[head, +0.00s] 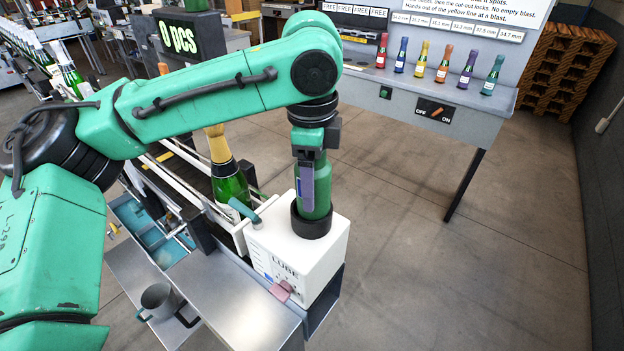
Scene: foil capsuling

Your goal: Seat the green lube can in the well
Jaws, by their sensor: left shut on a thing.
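The green lube can (318,195) stands about upright over the white box marked LUBE (320,262). Its lower end is at the black ring-shaped well (311,223) on top of the box. I cannot tell how deep it sits. My left gripper (308,180) points down and is shut on the can from above, hiding part of its upper side. My right gripper is not in view.
A foil-topped green bottle (228,180) stands on the line left of the box. A grey mug (158,299) stands on the metal bench at the front. Several small coloured bottles line the back table (440,98). The floor to the right is clear.

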